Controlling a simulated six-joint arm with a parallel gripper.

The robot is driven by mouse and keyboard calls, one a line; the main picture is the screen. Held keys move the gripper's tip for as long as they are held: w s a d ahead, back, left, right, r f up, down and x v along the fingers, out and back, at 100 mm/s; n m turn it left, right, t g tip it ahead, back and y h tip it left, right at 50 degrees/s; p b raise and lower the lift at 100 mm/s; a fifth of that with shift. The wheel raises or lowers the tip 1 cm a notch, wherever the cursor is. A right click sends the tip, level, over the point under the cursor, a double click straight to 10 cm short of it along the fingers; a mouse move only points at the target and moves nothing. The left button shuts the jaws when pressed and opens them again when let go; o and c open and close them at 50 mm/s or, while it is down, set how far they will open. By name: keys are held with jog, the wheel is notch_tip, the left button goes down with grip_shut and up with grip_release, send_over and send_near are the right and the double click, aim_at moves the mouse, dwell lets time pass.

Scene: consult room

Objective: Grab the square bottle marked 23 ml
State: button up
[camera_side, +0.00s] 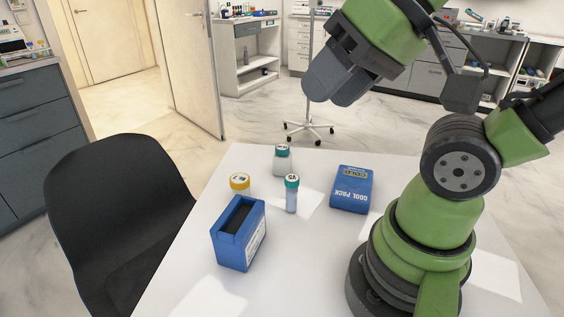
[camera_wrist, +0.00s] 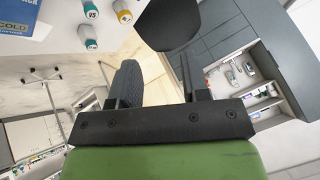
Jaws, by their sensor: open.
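Three capped containers stand upright on the white table. A wide, pale-bodied bottle with a teal cap (camera_side: 282,162) is at the back and looks square. A slim pale-blue vial with a teal cap (camera_side: 291,198) is in front of it. A yellow-capped bottle (camera_side: 239,183) is to the left, partly hidden by a blue box. I cannot read 23 on any cap. The wrist view also shows the back bottle (camera_wrist: 91,44), the slim vial (camera_wrist: 90,14) and the yellow cap (camera_wrist: 122,11). My gripper (camera_wrist: 157,82) is open and empty, high above and beyond the table's far edge.
An open-topped blue box (camera_side: 227,246) stands at the table's left front. A blue cool pack (camera_side: 351,189) lies right of the containers. A black chair (camera_side: 112,200) is left of the white table (camera_side: 300,270). The air between gripper and containers looks clear.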

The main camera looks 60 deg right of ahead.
jog(key=o, duration=0.6)
jog(key=shift+o, duration=0.2)
jog(key=shift+w, duration=0.1)
